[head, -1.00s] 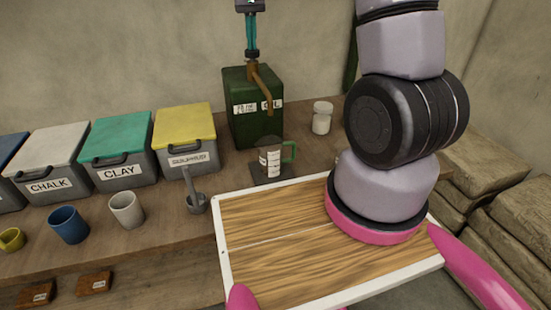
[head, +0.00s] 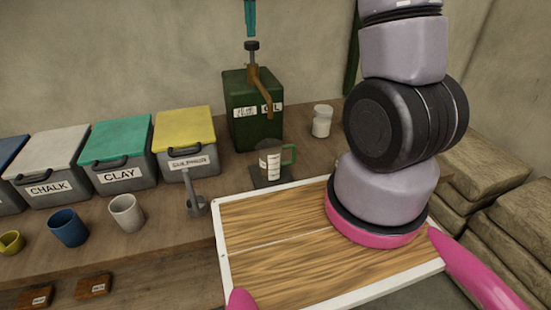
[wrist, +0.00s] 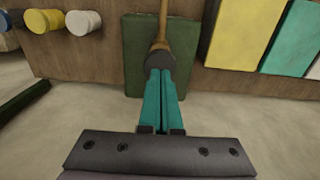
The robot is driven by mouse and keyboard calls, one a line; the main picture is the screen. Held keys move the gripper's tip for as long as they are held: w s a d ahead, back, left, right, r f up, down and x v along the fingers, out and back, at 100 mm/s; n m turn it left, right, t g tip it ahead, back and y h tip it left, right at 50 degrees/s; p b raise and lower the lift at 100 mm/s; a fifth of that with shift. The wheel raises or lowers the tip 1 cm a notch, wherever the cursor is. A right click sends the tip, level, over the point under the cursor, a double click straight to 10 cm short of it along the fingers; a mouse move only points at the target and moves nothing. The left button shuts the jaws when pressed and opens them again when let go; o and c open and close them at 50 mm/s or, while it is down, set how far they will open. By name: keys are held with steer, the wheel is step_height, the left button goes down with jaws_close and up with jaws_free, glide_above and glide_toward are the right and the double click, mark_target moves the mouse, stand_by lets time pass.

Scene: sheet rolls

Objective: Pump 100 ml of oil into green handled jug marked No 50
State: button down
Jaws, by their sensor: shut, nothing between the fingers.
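The green oil drum (head: 253,130) stands at the back of the bench. Its pump has a dark knob (head: 251,46) on top and a brown spout (head: 265,92) that bends down over the front. The jug with a green handle (head: 270,165) stands upright on a dark square pad below the spout. It has a white label with marks too small to read, and its oil level is unclear. My gripper (head: 250,34), with teal fingers, is shut and empty just above the knob. In the wrist view the shut fingers (wrist: 160,72) point at the knob (wrist: 160,57); contact is unclear.
Lidded bins, yellow (head: 186,135), green (head: 115,145) and white (head: 50,165), line the left back. A grey ladle (head: 196,203), blue cup (head: 68,226) and pale cup (head: 126,212) stand in front. A white jar (head: 322,121) is right of the drum. A wooden board (head: 290,235) lies in front.

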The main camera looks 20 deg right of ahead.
mark_target(252, 42)
stand_by(0.6)
steer(key=shift+f, duration=2.55)
steer(key=shift+r, duration=2.6)
steer(key=shift+f, duration=0.2)
steer(key=shift+f, duration=2.4)
steer(key=shift+r, duration=2.6)
steer(key=shift+f, duration=0.15)
